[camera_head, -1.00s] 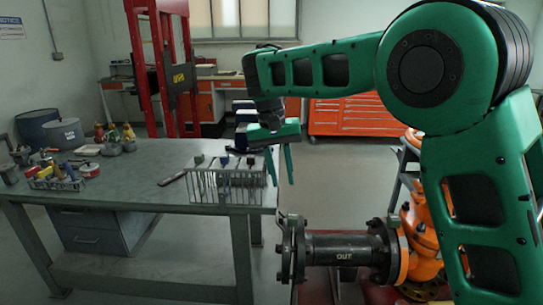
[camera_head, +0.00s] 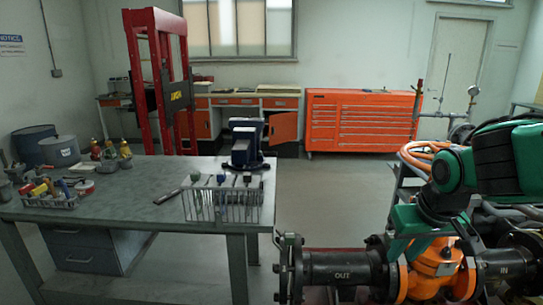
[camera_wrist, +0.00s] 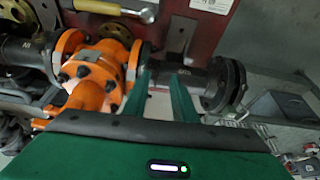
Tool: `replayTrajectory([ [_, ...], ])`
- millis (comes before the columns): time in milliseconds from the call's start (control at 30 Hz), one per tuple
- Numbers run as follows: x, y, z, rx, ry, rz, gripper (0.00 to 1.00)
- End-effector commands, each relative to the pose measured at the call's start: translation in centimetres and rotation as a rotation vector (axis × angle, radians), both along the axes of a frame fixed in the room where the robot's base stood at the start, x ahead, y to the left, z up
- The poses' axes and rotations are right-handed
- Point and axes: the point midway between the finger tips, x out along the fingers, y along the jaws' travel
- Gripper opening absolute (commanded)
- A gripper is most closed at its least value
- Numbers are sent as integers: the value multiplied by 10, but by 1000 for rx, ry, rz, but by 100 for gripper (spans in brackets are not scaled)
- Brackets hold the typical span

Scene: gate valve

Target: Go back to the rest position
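My gripper (camera_wrist: 161,80) is open, with its two green fingers apart and nothing between them in the wrist view. In the head view my green arm is folded at the right, and my gripper (camera_head: 408,246) hangs over the orange gate valve (camera_head: 436,263). The valve also shows in the wrist view (camera_wrist: 94,76), left of the fingers. The dark flanged pipe marked OUT (camera_head: 340,273) runs left from the valve, and the IN pipe (camera_head: 503,270) runs right. Whether the fingers touch the valve or pipe cannot be told.
A metal workbench (camera_head: 130,200) on the left carries a rack of tools (camera_head: 222,203), a vise (camera_head: 246,145) and small containers. A red press frame (camera_head: 158,80) and an orange drawer cabinet (camera_head: 362,122) stand behind. The floor (camera_head: 320,195) between bench and cabinet is clear.

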Motion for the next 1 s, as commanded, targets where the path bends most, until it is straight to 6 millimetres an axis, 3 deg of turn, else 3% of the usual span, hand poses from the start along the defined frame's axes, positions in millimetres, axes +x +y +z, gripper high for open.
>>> replayTrajectory([
  [167,-27,-8,-13,14,-35,-11,25],
  [367,-66,-56,-19,17,78,-172,25],
  [600,-135,-102,-27,60,234,-394,25],
  [733,-173,-115,-30,99,314,-504,25],
  [833,-187,-118,-30,116,346,-546,25],
  [1000,-191,-118,-30,121,355,-556,25],
])
